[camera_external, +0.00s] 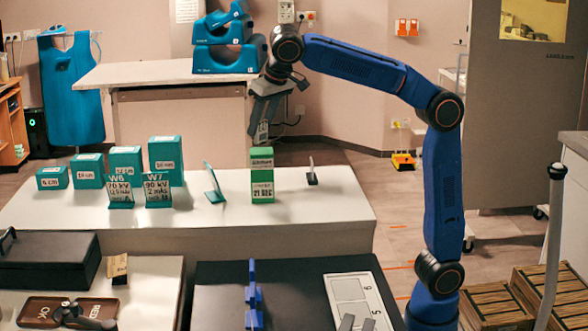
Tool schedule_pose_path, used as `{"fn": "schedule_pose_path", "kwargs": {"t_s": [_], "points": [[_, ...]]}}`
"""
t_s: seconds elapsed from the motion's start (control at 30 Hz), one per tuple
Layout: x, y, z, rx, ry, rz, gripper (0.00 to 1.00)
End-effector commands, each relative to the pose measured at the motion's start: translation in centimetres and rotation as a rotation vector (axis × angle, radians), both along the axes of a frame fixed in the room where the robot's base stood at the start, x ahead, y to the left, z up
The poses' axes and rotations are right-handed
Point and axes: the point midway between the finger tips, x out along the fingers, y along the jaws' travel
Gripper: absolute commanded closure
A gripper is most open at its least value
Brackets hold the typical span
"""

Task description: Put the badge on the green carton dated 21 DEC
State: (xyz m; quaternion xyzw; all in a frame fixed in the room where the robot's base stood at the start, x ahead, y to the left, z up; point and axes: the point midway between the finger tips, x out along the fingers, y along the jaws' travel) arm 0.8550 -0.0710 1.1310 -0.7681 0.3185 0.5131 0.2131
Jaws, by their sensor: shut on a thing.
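The green carton (262,158) stands upright on the white counter, with a white label reading 21 DEC on its front. My gripper (262,124) is above the carton, pointing down. It is shut on a small pale thing, apparently the badge (262,132), which shows between the fingertips. The badge is a little above the carton's top, and a gap seems to show between them. The badge's face is too small to read.
Several teal boxes (166,155) and cards marked W6 (120,190) and W7 (157,190) stand left on the counter (330,205). A thin teal panel (213,182) leans left of the carton. A small dark stand (312,177) is to its right.

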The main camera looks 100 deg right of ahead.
Motion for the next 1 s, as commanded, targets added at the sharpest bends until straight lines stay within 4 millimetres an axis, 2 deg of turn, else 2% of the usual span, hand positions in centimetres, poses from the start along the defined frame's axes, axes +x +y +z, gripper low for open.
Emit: {"fn": "schedule_pose_path", "kwargs": {"t_s": [0.1, 0.2, 0.6, 0.63, 0.7, 1.0], "points": [[0.0, 0.0, -1.6, -0.001, 0.003, 0.001, 0.86], [0.0, 0.0, -2.4, 0.000, 0.002, 0.001, 0.86], [0.0, 0.0, -2.7, 0.000, 0.000, 0.000, 0.86], [0.0, 0.0, -2.8, 0.000, 0.000, 0.000, 0.62], [0.0, 0.0, -2.8, 0.000, 0.000, 0.000, 0.46], [0.0, 0.0, -2.7, 0.000, 0.000, 0.000, 0.46]]}}
